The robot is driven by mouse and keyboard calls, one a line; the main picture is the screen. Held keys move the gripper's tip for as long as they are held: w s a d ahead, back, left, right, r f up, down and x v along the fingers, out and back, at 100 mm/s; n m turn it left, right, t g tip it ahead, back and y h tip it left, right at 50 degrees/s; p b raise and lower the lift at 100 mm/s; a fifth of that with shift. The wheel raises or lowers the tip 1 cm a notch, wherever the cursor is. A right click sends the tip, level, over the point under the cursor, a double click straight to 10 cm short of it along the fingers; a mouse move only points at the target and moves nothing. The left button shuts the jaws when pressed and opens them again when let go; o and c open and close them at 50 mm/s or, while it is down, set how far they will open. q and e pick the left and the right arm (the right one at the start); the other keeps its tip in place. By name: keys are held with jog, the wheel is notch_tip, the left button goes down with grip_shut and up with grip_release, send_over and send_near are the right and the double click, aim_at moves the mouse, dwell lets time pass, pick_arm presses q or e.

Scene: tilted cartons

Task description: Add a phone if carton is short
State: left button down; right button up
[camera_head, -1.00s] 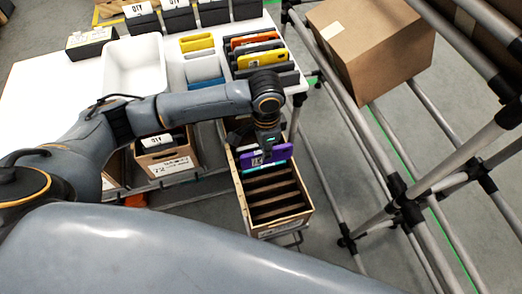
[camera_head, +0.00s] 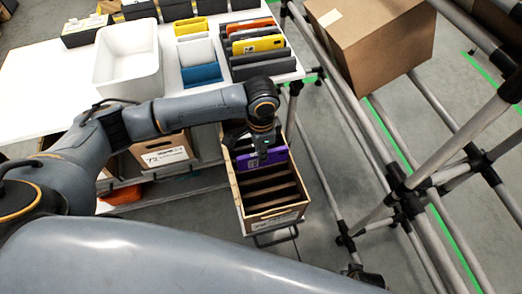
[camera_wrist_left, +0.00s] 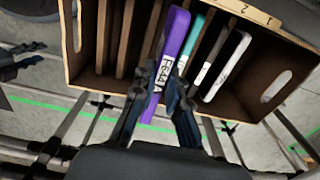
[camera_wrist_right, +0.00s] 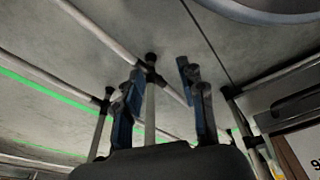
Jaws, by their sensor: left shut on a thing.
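The open cardboard carton (camera_head: 248,227) has slots between dark dividers; it also shows in the left wrist view (camera_wrist_left: 262,18). My left gripper (camera_wrist_left: 172,85) is shut on a purple phone (camera_wrist_left: 175,40) with a white label, its lower part in a slot. The purple phone (camera_head: 272,156) also shows in the head view under my left gripper (camera_head: 263,158). Beside it in the carton stand a teal phone (camera_wrist_left: 197,42) and a white-edged phone (camera_wrist_left: 228,65). Several slots on the other side look empty. My right gripper (camera_wrist_right: 163,105) has its fingers apart with nothing between them.
The white table (camera_head: 50,90) bears a white bin (camera_head: 128,62) and racks with yellow, white, blue and orange phones (camera_head: 258,44). Another carton (camera_head: 163,152) stands left of the open one. A pipe rack (camera_head: 365,135) with a big closed box (camera_head: 375,40) is on the right.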

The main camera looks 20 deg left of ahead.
aim_at(261, 166)
pick_arm(q)
jog(key=shift+f+b, duration=0.4)
jog(key=shift+b, duration=0.1)
jog(key=shift+f+b, duration=0.5)
jog(key=shift+b, duration=0.15)
jog(key=shift+f+b, duration=0.4)
jog(key=shift+b, duration=0.2)
jog(key=shift+f+b, duration=0.5)
jog(key=shift+b, duration=0.25)
jog(key=shift+f, duration=2.25)
pick_arm(e)
notch_tip(261, 166, up, 19)
jog(key=w+t, duration=0.1)
jog(key=shift+r, duration=0.2)
jog(key=shift+w+d+f, duration=0.1)
jog(key=shift+f, duration=0.05)
